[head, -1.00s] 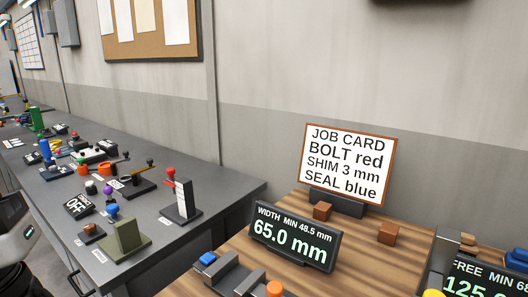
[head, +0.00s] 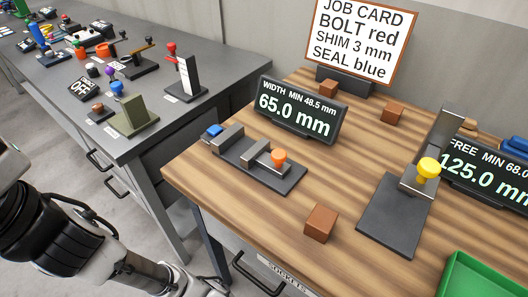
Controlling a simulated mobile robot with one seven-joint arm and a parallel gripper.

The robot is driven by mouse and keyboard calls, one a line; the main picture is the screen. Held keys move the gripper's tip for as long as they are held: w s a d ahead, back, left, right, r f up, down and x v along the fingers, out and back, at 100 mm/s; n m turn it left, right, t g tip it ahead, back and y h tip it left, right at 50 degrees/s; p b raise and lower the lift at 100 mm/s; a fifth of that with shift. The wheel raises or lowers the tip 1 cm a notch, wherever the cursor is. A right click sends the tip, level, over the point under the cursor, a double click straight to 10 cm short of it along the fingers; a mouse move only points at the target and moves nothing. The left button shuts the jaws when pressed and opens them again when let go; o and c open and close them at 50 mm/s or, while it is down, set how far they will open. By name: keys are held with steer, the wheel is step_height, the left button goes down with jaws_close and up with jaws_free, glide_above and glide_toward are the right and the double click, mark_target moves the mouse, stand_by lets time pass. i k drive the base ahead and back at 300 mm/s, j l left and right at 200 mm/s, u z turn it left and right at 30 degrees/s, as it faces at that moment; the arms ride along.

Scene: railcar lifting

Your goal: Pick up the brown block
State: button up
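A brown block (head: 320,223) sits on the wooden bench top near its front edge, in the head view. Two smaller-looking brown blocks stand farther back, one (head: 391,112) right of the job card's foot and one (head: 328,88) in front of that foot. A further brown piece (head: 469,124) shows partly behind the upright gauge. My arm shows at the lower left, apart from the blocks. My gripper is out of the picture.
A width gauge (head: 285,180) with an orange knob and its 65.0 mm display (head: 298,108) stand left of the nearest block. A dark upright gauge (head: 392,220) with a yellow knob stands right. A green tray (head: 480,278) is at lower right. Bare wood surrounds the nearest block.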

mark_target(319, 224)
steer(key=z, duration=0.4)
steer(key=k+l, duration=0.15)
steer(key=k, duration=0.2)
steer(key=k+l+z, duration=0.1)
steer(key=k, duration=0.25)
steer(key=k+l, duration=0.25)
steer(key=k, duration=0.15)
steer(key=i+l, duration=0.1)
steer(key=i, duration=0.8)
